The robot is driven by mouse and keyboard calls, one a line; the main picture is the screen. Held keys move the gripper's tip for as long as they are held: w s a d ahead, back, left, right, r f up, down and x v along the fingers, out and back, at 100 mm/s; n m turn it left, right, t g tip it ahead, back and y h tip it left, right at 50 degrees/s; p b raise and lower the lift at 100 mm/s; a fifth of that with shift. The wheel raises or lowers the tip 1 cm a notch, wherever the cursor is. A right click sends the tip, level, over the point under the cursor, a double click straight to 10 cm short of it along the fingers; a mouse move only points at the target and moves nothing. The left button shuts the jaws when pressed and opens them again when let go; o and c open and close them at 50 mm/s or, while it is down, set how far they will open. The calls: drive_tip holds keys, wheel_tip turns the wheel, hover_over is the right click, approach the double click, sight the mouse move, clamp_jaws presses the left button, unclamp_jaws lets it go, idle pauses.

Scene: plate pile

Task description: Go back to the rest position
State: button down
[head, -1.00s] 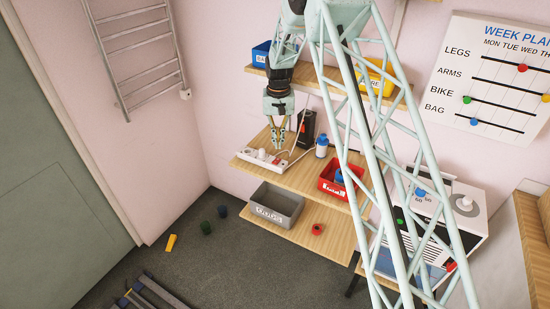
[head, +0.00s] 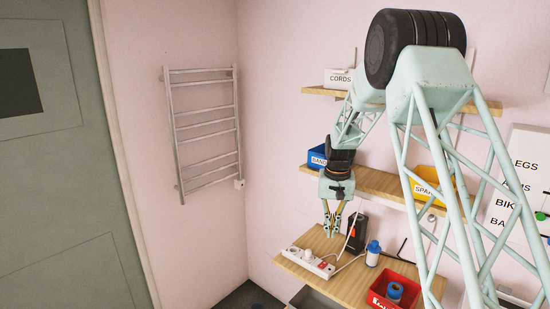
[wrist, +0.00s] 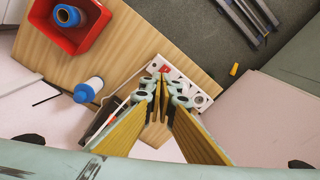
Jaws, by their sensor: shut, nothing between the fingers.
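My gripper (head: 331,234) hangs fingers down above the left part of the wooden shelf (head: 345,287) in the head view. Its fingertips are together and nothing is between them. In the wrist view my gripper (wrist: 160,80) points down at the shelf, with the white power strip (wrist: 190,88) beneath and behind the fingertips. In the head view the power strip (head: 306,262) lies at the shelf's left end, just left of and below the fingertips; I cannot tell the exact gap.
A black box (head: 357,232) and a blue-and-white bottle (head: 373,254) stand right of my gripper. A red bin (head: 390,291) holds a blue roll (head: 394,292). Above are a shelf (head: 385,184), a blue bin (head: 318,157) and a yellow bin (head: 427,191). A towel rail (head: 205,130) hangs left.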

drive_tip(key=s+r+n+t+b, duration=0.1)
drive_tip(key=s+r+t+b, duration=0.15)
drive_tip(key=s+r, duration=2.35)
drive_tip(key=s+f+b, duration=0.1)
drive_tip(key=s, duration=1.6)
drive_tip(key=s+f+n+b, duration=0.1)
drive_tip(key=s+b, duration=0.1)
drive_tip(key=s, duration=1.6)
drive_tip(key=shift+f+t+b, duration=0.3)
drive_tip(key=shift+f+t, duration=0.1)
drive_tip(key=shift+t, duration=0.05)
